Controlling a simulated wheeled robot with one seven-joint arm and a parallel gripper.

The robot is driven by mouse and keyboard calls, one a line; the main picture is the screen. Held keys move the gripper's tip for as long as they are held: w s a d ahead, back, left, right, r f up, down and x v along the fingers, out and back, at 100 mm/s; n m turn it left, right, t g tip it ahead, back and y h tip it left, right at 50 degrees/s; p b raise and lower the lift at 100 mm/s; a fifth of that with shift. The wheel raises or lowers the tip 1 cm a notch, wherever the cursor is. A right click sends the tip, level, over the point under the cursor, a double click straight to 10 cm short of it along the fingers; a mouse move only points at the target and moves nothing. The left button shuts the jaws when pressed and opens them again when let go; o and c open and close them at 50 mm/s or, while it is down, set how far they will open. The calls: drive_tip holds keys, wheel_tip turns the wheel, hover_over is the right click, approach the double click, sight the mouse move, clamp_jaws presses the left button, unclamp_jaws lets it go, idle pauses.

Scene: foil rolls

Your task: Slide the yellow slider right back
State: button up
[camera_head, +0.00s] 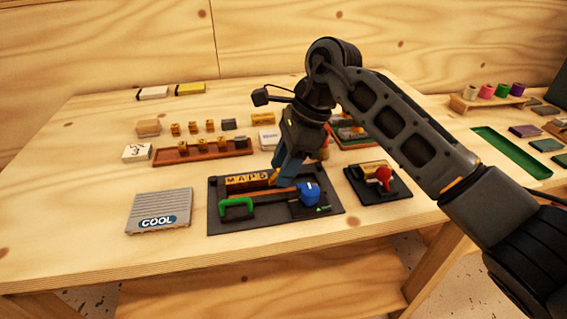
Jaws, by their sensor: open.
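A black board (223,223) lies on the table in front of me. It carries a red-brown strip with lettered yellow tiles (240,181), a green handle (237,205) and a blue part (309,193). A small yellow piece (275,177), which looks like the yellow slider, shows at the right end of the lettered strip. My gripper (281,172) points down right at this piece, with its blue-grey fingers open. The fingers partly hide the piece, and I cannot tell whether they touch it or stand around it.
A smaller black board (399,191) with a red knob (384,174) lies to the right. A grey "COOL" block (159,212) lies to the left. A brown tray (203,154) with small blocks lies behind. The table's front strip is clear.

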drive_tip(key=shift+c, duration=0.3)
clamp_jaws()
drive_tip(key=d, duration=0.2)
drive_tip(key=w+d+b, duration=0.1)
drive_tip(key=d, duration=0.1)
drive_tip(key=w+d, duration=0.1)
drive_tip(key=d, duration=0.1)
drive_tip(key=shift+d+b, duration=0.2)
drive_tip(key=shift+b, duration=0.15)
drive_tip(key=shift+c, duration=1)
unclamp_jaws()
drive_tip(key=shift+d, duration=0.1)
drive_tip(key=shift+o, duration=1.3)
drive_tip(key=shift+r, duration=0.1)
